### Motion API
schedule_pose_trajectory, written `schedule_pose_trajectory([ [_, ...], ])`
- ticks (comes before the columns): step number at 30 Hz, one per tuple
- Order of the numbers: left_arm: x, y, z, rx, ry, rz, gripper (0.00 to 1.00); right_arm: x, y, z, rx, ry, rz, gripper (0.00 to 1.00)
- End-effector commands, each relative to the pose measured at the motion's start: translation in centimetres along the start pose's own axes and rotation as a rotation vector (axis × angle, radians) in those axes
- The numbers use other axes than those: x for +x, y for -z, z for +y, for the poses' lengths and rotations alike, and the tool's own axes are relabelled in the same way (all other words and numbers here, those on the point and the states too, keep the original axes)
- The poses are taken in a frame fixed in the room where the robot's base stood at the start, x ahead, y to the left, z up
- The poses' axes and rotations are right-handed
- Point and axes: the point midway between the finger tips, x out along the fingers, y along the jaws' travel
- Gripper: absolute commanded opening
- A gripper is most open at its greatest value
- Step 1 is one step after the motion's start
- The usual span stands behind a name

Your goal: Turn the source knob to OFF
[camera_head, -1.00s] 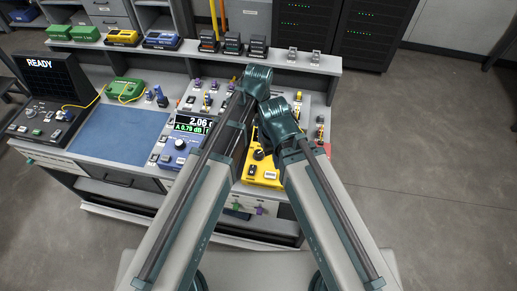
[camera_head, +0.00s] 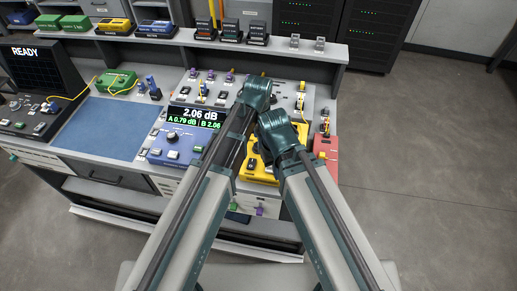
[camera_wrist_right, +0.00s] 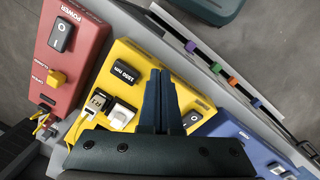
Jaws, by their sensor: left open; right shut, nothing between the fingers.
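The yellow unit (camera_head: 262,174) stands on the bench below my two arms, between a blue meter and a red box. It fills the middle of the right wrist view (camera_wrist_right: 185,88), with a "1550 nm" label (camera_wrist_right: 128,72) and a white button (camera_wrist_right: 122,115). My right gripper (camera_wrist_right: 161,74) is shut and empty, its dark fingers pointing over the yellow unit. I cannot tell whether they touch it. The source knob is not clearly visible; my arms and fingers cover part of the unit. My left gripper (camera_head: 240,150) is open, mostly hidden by its own arm, left of the yellow unit.
The blue meter (camera_head: 176,150) reads 2.06 dB. The red box (camera_head: 326,150), marked POWER in the wrist view (camera_wrist_right: 66,52), stands right of the yellow unit. A blue mat (camera_head: 100,127) lies left. Small colored parts hang along the bench front. Floor is clear at right.

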Motion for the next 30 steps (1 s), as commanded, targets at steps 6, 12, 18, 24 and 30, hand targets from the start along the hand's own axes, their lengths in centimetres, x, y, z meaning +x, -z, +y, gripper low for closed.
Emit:
schedule_pose_trajectory([
  [6, 2.01, 0.0, 0.0, 0.0, 0.0, 0.0, 0.74, 1.99, 0.12, -0.19, 0.0, 0.0, 0.0, 0.0],
  [12, 1.92, 0.0, 0.0, 0.0, 0.0, 0.0, 0.74, 1.9, 0.11, -0.18, 0.0, 0.0, 0.0, 0.0],
  [18, 1.91, 0.0, 0.01, 0.0, 0.0, 0.0, 0.54, 1.9, 0.11, -0.18, 0.0, 0.0, 0.0, 0.0],
  [24, 1.91, 0.0, 0.0, 0.0, 0.0, 0.0, 0.18, 1.9, 0.11, -0.18, 0.0, 0.0, 0.0, 0.0],
  [30, 1.92, 0.0, 0.0, 0.0, 0.0, 0.0, 0.0, 1.91, 0.11, -0.18, 0.0, 0.0, 0.0, 0.0],
])
